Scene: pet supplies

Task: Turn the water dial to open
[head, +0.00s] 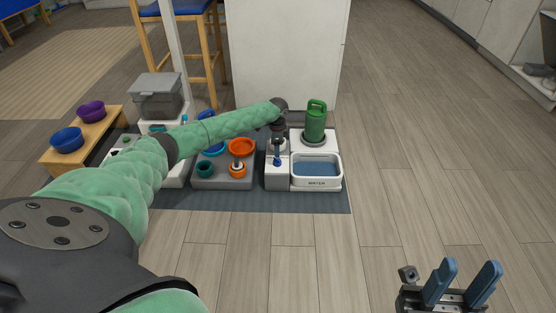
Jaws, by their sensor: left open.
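The water station is a white unit with a basin (316,185) marked WATER, holding blue water, at the right end of the grey mat. Its narrow white block (277,182) stands at the basin's left. My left gripper (277,161) points down over this block, open. The dial cannot be made out clearly, and my gripper covers part of that area. I cannot tell whether the fingers touch it. My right gripper (461,283) is at the lower right, open and empty, away from the station.
A green canister (316,122) stands behind the basin. A grey tray (223,183) with orange and teal bowls is to the left. A wooden bench (75,148) holds blue and purple bowls. A white panel (285,60) rises behind. The floor at right is clear.

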